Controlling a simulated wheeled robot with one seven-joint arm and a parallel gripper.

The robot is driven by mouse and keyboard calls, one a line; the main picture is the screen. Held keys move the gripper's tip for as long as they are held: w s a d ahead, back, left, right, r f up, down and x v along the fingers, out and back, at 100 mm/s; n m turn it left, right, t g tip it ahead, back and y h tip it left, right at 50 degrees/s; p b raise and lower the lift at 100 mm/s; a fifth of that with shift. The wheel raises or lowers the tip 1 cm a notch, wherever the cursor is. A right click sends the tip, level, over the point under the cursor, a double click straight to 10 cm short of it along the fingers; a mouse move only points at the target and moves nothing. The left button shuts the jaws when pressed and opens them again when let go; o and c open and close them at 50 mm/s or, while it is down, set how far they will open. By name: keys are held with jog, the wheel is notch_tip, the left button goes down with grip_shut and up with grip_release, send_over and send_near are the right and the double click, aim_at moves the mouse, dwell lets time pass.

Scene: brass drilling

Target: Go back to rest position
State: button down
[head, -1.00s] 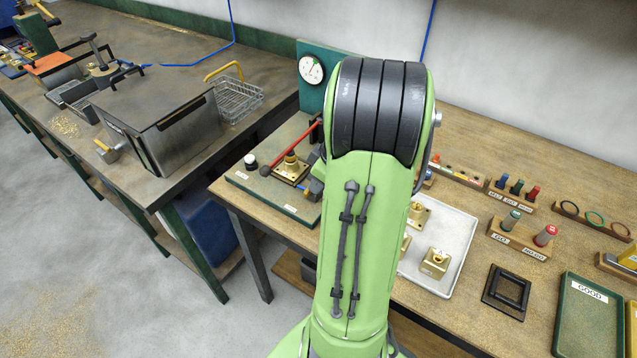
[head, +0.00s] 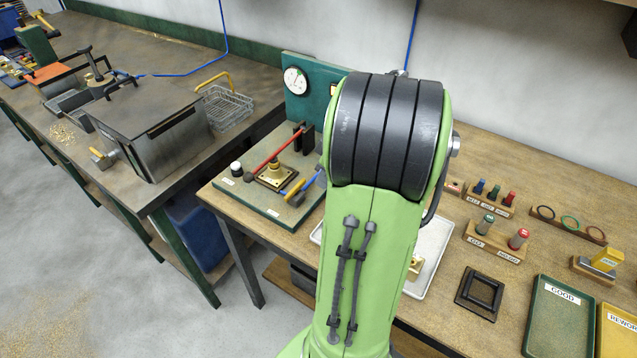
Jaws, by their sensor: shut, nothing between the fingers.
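My gripper is not in view; my green arm with its black joint fills the middle of the head view and hides what lies behind it. A green test board (head: 232,184) with a dial gauge (head: 296,80) behind it stands left of my arm. A brass part (head: 275,174) sits on the board, with a red lever (head: 276,147) above it. A pale tray (head: 433,245) shows to the right of my arm, mostly covered by it. A brass piece (head: 414,268) in it is partly visible.
On the right of the bench are a black square frame (head: 480,292), a green GOOD tray (head: 545,335), a yellow REWORK tray (head: 617,335) and wooden racks (head: 494,243). A grey tank (head: 165,135) and wire basket (head: 222,107) stand on the left bench.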

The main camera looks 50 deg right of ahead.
jog(key=shift+v, duration=0.75)
jog(key=shift+w, duration=0.1)
jog(key=w+a+r, duration=0.1)
jog(key=a+r, duration=0.2)
jog(key=a, duration=0.5)
jog(key=w+a+r, duration=0.1)
jog(key=a+r, duration=0.1)
jog(key=a, duration=0.6)
jog(key=s+a+m+t, duration=0.1)
jog(key=s+a+m, duration=0.1)
jog(key=s+a, duration=0.7)
jog(key=shift+a+r+h, duration=0.2)
jog(key=shift+a+h, duration=0.2)
jog(key=shift+a, duration=0.35)
